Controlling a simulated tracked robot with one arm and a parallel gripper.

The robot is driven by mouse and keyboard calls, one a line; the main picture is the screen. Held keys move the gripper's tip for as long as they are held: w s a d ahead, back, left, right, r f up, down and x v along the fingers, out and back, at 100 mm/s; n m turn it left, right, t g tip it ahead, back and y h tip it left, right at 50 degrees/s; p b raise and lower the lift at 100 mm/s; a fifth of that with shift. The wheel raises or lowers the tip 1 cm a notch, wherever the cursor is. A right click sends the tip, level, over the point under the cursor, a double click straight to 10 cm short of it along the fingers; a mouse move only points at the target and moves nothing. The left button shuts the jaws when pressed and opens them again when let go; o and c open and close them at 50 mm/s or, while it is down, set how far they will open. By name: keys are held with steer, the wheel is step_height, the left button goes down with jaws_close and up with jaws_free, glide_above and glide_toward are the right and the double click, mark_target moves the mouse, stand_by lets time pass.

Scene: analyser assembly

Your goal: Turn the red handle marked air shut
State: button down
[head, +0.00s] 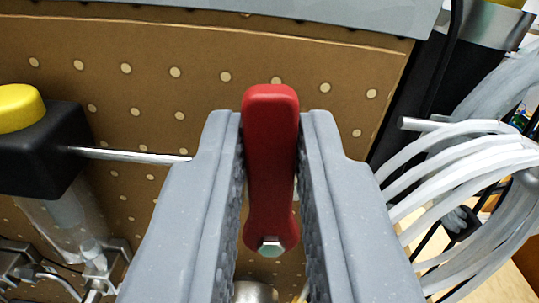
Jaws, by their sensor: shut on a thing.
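The red handle (269,150) stands in the middle of the head view, long and upright in the picture, with a silver bolt (271,245) at its lower end. My gripper (270,140) has its two grey fingers on either side of the handle and is shut on it. The handle's top end sticks out a little past the fingertips. No "air" marking shows; the fingers hide part of the valve and whatever lies behind them.
A brown pegboard panel (150,100) stands behind. At the left is a black block with a yellow cap (20,107), and a thin metal rod (125,155) runs from it towards my left finger. Coiled clear tubing (450,165) hangs close at the right, beside a black post.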

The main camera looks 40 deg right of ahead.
steer(key=shift+d+f+m, duration=0.15)
steer(key=shift+f+m, duration=0.15)
steer(key=shift+m, duration=0.3)
steer(key=c, duration=1.4)
jaws_free()
steer(key=shift+d+r, duration=0.1)
steer(key=shift+r, duration=0.05)
steer(key=shift+s+a+r, duration=0.1)
steer(key=shift+s+a, duration=0.2)
steer(key=shift+s, duration=0.35)
steer(key=v, duration=1.2)
steer(key=shift+s+f+p, duration=0.2)
steer(key=shift+p, duration=0.2)
steer(key=shift+a, duration=0.1)
